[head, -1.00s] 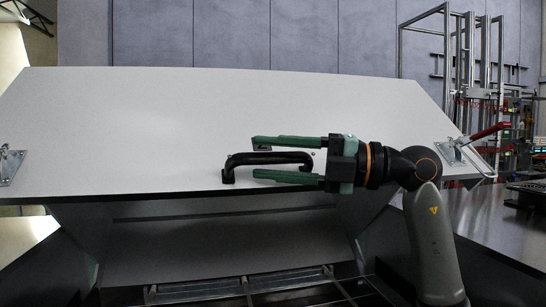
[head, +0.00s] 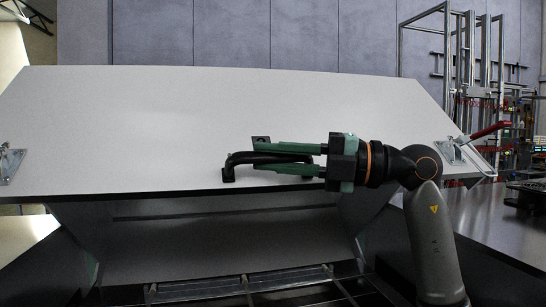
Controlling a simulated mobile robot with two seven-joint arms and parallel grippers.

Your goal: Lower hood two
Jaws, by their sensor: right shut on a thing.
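The hood (head: 190,130) is a wide pale grey panel, raised and tilted, with the dryer's opening below its front edge. A black bar handle (head: 234,160) is fixed near the middle of its lower edge. My right gripper (head: 268,158) has green fingers and comes in from the right. Its fingers are shut on the handle, one above and one below the bar. The fingers hide part of the handle. My left gripper is not in view.
A toggle clamp with a red grip (head: 490,131) sits at the hood's right end. A metal bracket (head: 11,163) is at its left end. Below is the open dryer bed with a metal rail (head: 240,286). Metal racks (head: 470,60) stand behind on the right.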

